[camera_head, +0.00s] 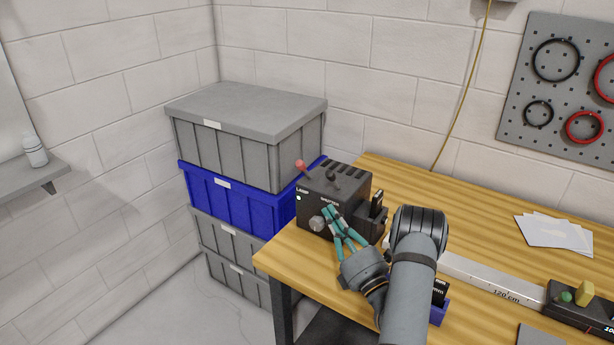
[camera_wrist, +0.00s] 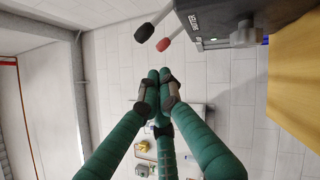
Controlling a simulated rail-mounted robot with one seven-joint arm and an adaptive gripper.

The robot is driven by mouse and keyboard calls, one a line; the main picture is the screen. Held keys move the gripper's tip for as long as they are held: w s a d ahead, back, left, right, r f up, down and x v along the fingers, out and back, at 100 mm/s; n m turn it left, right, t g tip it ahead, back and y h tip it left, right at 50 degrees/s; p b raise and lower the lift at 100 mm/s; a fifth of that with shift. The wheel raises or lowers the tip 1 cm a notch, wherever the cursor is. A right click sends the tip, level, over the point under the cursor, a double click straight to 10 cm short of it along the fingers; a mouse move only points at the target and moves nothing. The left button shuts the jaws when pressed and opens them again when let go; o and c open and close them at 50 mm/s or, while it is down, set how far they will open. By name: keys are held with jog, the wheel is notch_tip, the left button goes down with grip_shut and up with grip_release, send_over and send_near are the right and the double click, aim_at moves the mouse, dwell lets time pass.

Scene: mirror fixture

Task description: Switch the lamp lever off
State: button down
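The dark lamp box (camera_head: 350,185) sits on the bench's left end, with LAMP and SHUTTER labels on its front. A red-tipped lever (camera_head: 301,165) sticks out at its upper left, on the LAMP side; a black lever (camera_head: 333,177) is beside it. A small light glows green-white under LAMP. In the wrist view the red tip (camera_wrist: 163,44) and black tip (camera_wrist: 146,33) hang beside the box (camera_wrist: 215,14). My gripper (camera_head: 329,208) is in front of the box, below the levers. In the wrist view its teal fingertips (camera_wrist: 158,76) meet, apart from both levers, with nothing visible between them.
A round grey knob (camera_head: 317,224) projects from the box front near my fingers. Stacked grey and blue crates (camera_head: 240,200) stand left of the bench (camera_head: 420,190). A rail (camera_head: 490,285) with fixtures and white papers (camera_head: 554,233) lie to the right.

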jog(key=p, duration=0.8)
send_near(302, 167)
jog(key=x, duration=0.5)
jog(key=shift+w+a+r, duration=0.15)
jog(key=shift+a+r, duration=0.05)
jog(key=shift+r, duration=0.05)
jog(key=shift+w+a, duration=0.3)
jog(key=shift+w, duration=0.3)
jog(key=shift+r, duration=0.1)
